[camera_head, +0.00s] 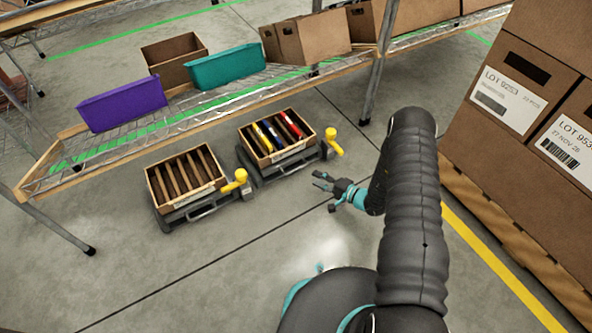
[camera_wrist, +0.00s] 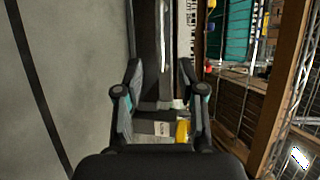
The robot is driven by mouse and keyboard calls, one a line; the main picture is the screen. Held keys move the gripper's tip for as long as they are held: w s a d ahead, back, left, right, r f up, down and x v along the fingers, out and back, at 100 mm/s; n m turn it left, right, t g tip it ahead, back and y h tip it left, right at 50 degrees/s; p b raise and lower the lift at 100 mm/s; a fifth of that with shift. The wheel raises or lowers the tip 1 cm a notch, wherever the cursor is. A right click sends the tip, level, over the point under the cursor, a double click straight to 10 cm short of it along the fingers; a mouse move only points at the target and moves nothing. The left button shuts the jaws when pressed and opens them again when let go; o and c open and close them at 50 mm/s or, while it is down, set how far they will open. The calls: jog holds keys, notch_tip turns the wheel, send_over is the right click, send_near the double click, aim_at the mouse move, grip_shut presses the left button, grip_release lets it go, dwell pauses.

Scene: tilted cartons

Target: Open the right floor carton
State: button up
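The right floor carton (camera_head: 248,148) is brown, and its top shows open. Several upright dividers and yellow, blue and red items stand in it. It rests tilted on a dark stand (camera_head: 290,172) with a front handle and a yellow knob (camera_head: 331,134) at its right. My gripper (camera_head: 318,181) is open and empty, right of and in front of that stand, apart from it in the head view. In the wrist view the fingers (camera_wrist: 161,72) are spread, with a dark bar and pale handle (camera_wrist: 163,35) beyond them. A yellow patch low between the fingers is unclear.
The left floor carton (camera_head: 152,192) holds brown dividers on a similar stand with a yellow knob (camera_head: 241,175). A wire shelf (camera_head: 130,130) with purple (camera_head: 122,104) and teal bins (camera_head: 225,67) overhangs behind. Stacked cartons on a pallet (camera_head: 510,235) stand right. Front floor is clear.

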aim_at(296, 169)
jog(key=b+x, duration=0.1)
jog(key=x, duration=0.9)
jog(key=shift+w+a, duration=0.1)
jog(key=shift+a, duration=0.1)
grip_shut()
jog(key=shift+a, duration=0.1)
